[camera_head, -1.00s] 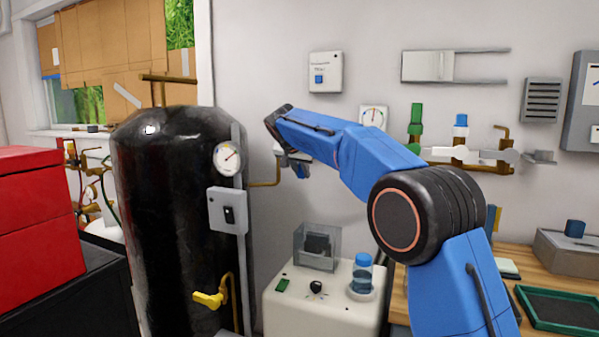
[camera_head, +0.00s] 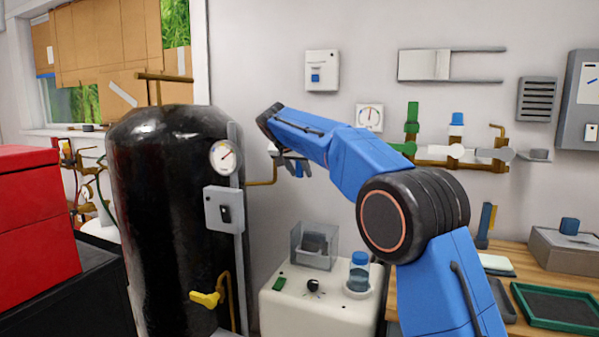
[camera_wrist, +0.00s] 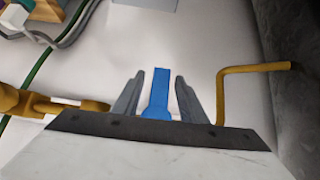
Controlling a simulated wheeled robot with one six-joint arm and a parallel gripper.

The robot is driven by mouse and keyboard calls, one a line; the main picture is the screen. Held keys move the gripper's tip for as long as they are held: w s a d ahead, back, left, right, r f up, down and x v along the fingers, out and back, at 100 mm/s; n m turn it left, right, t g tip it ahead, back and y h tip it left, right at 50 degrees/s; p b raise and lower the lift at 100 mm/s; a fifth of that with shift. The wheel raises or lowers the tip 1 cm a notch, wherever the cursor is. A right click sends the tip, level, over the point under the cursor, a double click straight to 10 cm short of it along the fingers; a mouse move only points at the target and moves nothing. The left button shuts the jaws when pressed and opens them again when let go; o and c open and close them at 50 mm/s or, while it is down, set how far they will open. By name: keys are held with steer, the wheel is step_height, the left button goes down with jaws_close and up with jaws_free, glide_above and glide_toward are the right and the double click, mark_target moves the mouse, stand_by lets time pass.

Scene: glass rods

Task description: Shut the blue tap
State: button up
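The blue tap handle (camera_wrist: 160,92) stands upright between my gripper's two fingers in the wrist view, with a gap on each side. My gripper (camera_wrist: 158,95) is open around the handle, and its grey fingers do not appear to touch it. The foot of the handle is hidden behind the gripper's dark edge. In the head view, my gripper (camera_head: 293,167) is by the wall right of the black tank, with a small blue part of the tap (camera_head: 299,170) beside the fingers; this area is small and partly hidden by my wrist.
A brass pipe (camera_wrist: 250,69) bends close to the right finger, and brass fittings (camera_wrist: 50,104) lie to the left. The black tank (camera_head: 165,200) stands left of my arm. A white cabinet (camera_head: 320,325) holding a bottle (camera_head: 359,272) is below. Another blue-topped valve (camera_head: 457,120) is on the wall.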

steer(key=v, duration=1.7)
steer(key=shift+s+r, duration=0.1)
steer(key=shift+r, duration=0.05)
steer(key=s+d+f+n+g, duration=0.1)
steer(key=s+d+f, duration=0.2)
steer(key=s+d, duration=0.5)
steer(key=s+d+f+n+g+y, duration=0.1)
steer(key=s+d+f, duration=0.2)
steer(key=s+d, duration=0.5)
steer(key=s+d+f+n, duration=0.1)
steer(key=s+d+f, duration=0.35)
steer(key=d, duration=0.65)
steer(key=s+d+f, duration=0.3)
steer(key=s+f, duration=0.6)
steer(key=s, duration=0.1)
steer(key=s+d+f+g+y, duration=0.1)
steer(key=s+d+f, duration=0.2)
steer(key=s+f, duration=0.6)
steer(key=s+d+f+n+y, duration=0.1)
steer(key=s+d+f, duration=0.2)
steer(key=s+f, duration=0.6)
steer(key=shift+s+g, duration=0.3)
steer(key=shift+s, duration=0.95)
steer(key=shift+d+r, duration=0.15)
